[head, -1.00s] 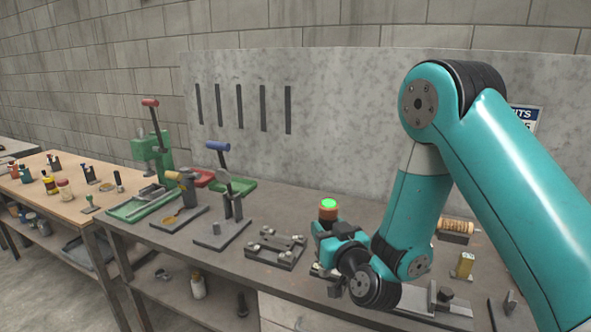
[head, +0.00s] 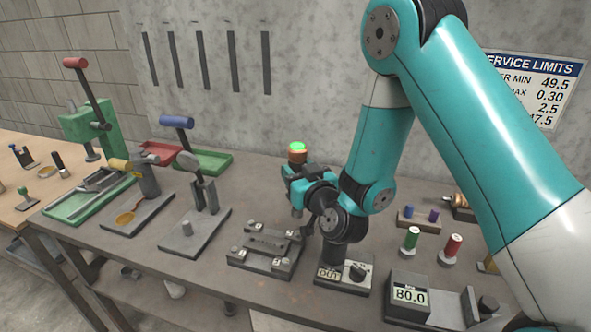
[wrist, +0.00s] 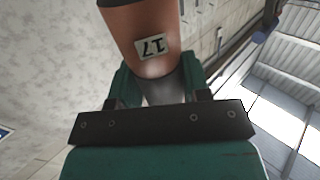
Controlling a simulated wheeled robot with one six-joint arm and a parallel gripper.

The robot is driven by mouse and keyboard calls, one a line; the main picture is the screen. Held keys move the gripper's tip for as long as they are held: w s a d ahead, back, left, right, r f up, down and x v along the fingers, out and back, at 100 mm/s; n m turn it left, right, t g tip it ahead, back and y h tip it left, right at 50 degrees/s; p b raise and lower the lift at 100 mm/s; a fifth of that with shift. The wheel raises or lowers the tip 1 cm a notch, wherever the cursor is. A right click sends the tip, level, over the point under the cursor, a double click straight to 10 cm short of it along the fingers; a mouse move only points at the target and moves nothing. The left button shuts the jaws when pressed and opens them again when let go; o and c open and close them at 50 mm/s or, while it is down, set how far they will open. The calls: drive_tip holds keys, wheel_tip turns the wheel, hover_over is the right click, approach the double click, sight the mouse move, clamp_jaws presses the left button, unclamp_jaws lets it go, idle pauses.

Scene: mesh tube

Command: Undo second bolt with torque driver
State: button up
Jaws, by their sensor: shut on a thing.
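My gripper (head: 304,188) is shut on the torque driver (head: 298,158), which has a brown body and a glowing green top. In the wrist view the brown driver body (wrist: 152,42) carries a label reading 17, with a grey part between the jaws. The driver looks roughly upright, with its lower end near the far right corner of the bolted fixture (head: 262,254). I cannot tell whether its tip touches a bolt. The dark fixture has pale bolts at its corners, including a near left bolt (head: 237,252).
A base marked OUT (head: 343,277) with a dark knob stands right of the fixture, and a display reading 80.0 (head: 409,295) stands nearer. Green and red spools (head: 452,246) stand farther right. Lever presses (head: 200,215) stand left. The bench's front strip is mostly clear.

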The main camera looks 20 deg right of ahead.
drive_tip(key=shift+f+b, duration=2.45)
drive_tip(key=shift+f, duration=0.4)
drive_tip(key=shift+s, duration=0.15)
drive_tip(key=shift+f+b, duration=0.4)
drive_tip(key=shift+f, duration=0.1)
drive_tip(key=shift+s+p, duration=0.1)
drive_tip(key=shift+p, duration=0.2)
idle(0.4)
drive_tip(key=shift+r, duration=0.15)
idle(0.3)
